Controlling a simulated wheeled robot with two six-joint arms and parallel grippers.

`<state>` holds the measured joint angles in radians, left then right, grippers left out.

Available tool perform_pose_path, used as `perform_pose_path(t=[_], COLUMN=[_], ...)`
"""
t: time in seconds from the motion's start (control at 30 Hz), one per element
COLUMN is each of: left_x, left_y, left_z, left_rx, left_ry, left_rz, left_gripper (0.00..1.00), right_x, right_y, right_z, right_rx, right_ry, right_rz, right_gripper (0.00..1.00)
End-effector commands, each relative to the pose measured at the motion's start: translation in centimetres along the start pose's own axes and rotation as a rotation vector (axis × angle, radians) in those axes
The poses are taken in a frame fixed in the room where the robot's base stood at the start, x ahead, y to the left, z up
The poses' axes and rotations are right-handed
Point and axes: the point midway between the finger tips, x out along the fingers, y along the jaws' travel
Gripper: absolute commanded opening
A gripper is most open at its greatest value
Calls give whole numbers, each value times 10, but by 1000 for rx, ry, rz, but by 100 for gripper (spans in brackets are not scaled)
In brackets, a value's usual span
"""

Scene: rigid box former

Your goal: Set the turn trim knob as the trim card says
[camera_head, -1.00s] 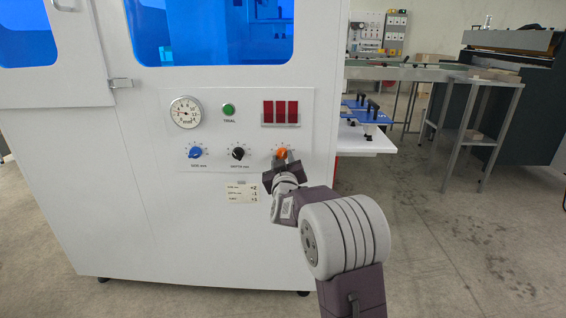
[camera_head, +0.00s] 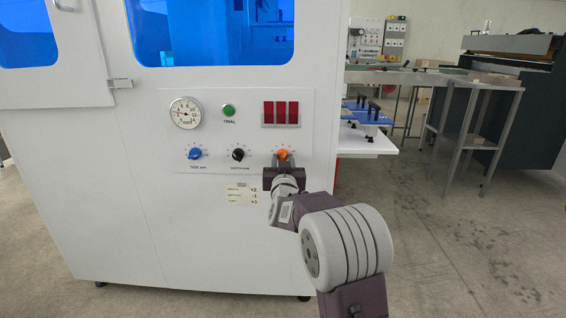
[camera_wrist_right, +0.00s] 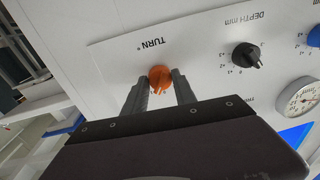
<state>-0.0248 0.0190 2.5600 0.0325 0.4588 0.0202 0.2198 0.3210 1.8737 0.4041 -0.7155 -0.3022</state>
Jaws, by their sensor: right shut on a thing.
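The orange turn knob (camera_head: 282,154) is on the white panel at the right end of a row of three knobs. It also shows in the right wrist view (camera_wrist_right: 159,76), beside the label TURN°. My right gripper (camera_head: 283,162) is at the orange knob, with its fingers (camera_wrist_right: 159,85) on either side of it, shut on it. The trim card (camera_head: 242,193) is on the machine front below the panel, with three lines; the values seem to read +2, -1 and +3, though they are small. My left gripper is in neither view.
The blue side knob (camera_head: 195,153) and black depth knob (camera_head: 237,155) sit left of the orange one. Above them are a round gauge (camera_head: 186,113), a green trial button (camera_head: 228,110) and a red display (camera_head: 281,113). A grey table stands right (camera_head: 478,78).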

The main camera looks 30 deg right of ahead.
Motion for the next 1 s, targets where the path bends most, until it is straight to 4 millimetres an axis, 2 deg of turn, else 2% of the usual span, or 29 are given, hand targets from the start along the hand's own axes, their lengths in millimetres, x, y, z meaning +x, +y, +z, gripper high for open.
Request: perform_pose_path(t=[0.17,0.2,0.27,0.3,0.67,0.77,1.0], left_x=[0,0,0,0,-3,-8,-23], left_y=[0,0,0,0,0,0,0], left_z=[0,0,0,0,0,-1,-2], left_rx=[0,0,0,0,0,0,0], left_ry=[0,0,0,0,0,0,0], left_rz=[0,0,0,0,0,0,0], left_gripper=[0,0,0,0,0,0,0], right_x=[0,0,0,0,-5,-20,-69], right_y=[0,0,0,0,0,-1,0], right_z=[0,0,0,0,-1,-3,-3], right_rx=[-1,-1,-1,-1,-2,-2,-2], right_ry=[-2,-2,-2,-2,0,-1,-2], right_rz=[-1,-1,-1,-1,-1,-2,-2], right_gripper=[0,35,52,54,54,54,54])
